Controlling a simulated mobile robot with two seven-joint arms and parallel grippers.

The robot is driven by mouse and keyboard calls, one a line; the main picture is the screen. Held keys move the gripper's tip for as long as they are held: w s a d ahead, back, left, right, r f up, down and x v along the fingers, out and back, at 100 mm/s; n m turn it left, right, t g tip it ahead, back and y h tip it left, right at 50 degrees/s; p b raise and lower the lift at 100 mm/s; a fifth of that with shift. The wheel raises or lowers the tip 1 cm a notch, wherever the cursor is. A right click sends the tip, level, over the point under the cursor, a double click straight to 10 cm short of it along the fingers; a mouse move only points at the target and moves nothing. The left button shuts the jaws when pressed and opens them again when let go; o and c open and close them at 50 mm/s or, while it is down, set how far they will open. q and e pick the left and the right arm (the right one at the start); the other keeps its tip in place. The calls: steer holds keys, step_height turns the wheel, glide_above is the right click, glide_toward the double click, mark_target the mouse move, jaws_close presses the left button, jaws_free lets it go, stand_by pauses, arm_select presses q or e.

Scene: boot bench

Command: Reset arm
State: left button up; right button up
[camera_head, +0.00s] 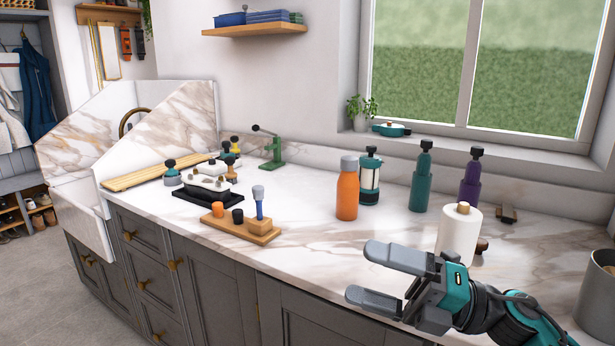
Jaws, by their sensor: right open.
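My right gripper (372,277) comes in from the lower right, over the front part of the marble counter (315,235). Its two grey fingers point left and stand apart, with nothing between them. It is in front of a white paper roll (459,236) and partly overlaps it in the picture. My left gripper is not in view.
Behind my right gripper stand an orange bottle (347,192), a teal and white press (369,178), a green bottle (421,185) and a purple bottle (469,183). A grey container (597,300) is at the right edge. A wooden stand (240,229) sits left. Counter between the stand and gripper is clear.

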steer(key=s+d+f+m+t+h, duration=0.1)
steer(key=d+f+m+t+h, duration=0.2)
steer(key=f+m+t+h, duration=0.6)
steer(key=d+f+m+t+h, duration=0.4)
steer(key=f+m, duration=0.6)
steer(key=m, duration=0.7)
steer(key=s+d+f+m+g+h, duration=0.1)
steer(key=s+f+m+g+h, duration=0.3)
steer(key=s+f, duration=0.9)
step_height(320, 180, down, 2)
steer(key=m+g, duration=0.3)
steer(key=m, duration=0.1)
steer(key=shift+d+f+h, duration=0.2)
steer(key=shift+d+h, duration=0.15)
steer(key=shift+h, duration=0.05)
